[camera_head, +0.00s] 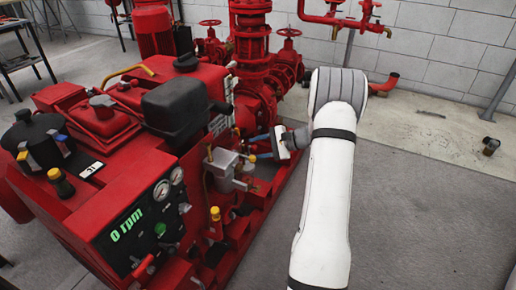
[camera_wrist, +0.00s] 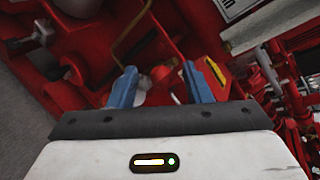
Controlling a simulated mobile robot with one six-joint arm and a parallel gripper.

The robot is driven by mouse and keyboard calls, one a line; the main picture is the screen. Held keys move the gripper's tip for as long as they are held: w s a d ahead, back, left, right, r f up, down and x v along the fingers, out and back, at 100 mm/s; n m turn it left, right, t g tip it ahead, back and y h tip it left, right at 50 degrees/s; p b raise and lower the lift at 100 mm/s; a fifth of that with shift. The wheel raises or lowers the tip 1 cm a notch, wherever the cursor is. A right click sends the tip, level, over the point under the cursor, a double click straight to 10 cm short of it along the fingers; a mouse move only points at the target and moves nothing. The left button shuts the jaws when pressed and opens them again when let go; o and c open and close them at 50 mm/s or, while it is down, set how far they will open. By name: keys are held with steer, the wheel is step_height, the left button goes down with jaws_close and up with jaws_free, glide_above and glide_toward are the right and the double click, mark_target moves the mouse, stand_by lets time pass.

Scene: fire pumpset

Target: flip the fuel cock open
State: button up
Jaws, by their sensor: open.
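My gripper (camera_head: 254,147) is at the right side of the red pump engine (camera_head: 110,150), with its two blue fingers pointing left toward a grey metal unit (camera_head: 226,168). The wrist view shows the fingers apart, with a gap between them (camera_wrist: 164,76). A small pale rounded part and a dark reddish part show in and beyond this gap. A small yellow part (camera_head: 251,158) is close to the lower finger in the head view. Which part is the fuel cock, and how its lever is turned, I cannot tell. Contact with the fingers is unclear.
The gauge panel (camera_head: 145,225) reads "0 rpm". A black tank-like part (camera_head: 175,105) stands above and left of my gripper. Red pump piping (camera_head: 255,70) rises behind it. Open grey floor (camera_head: 420,210) lies to the right of my arm.

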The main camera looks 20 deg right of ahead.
steer(key=p+v, duration=0.2)
steer(key=v, duration=0.6)
steer(key=shift+a, duration=0.1)
stand_by(0.3)
steer(key=s+a+r+n+g+h+p, duration=0.25)
steer(key=s+a+r+n+p, duration=0.2)
steer(key=a+r+p, duration=0.4)
steer(key=s+a+r+n+g+h+p, duration=0.1)
steer(key=s+a+r+n+g+p, duration=0.35)
steer(key=a+r, duration=0.7)
steer(key=s+a+r+n+t+h+p, duration=0.1)
steer(key=s+a+r+n+h+p, duration=0.2)
steer(key=s+r+p, duration=1.3)
steer(key=shift+s+a+r+n+t+h, duration=0.3)
steer(key=shift+s+r+n+h, duration=1)
steer(key=shift+r+h, duration=1.4)
steer(key=shift+w+d+r+y, duration=0.1)
steer(key=shift+w+r+y, duration=0.1)
steer(key=shift+r+y, duration=0.05)
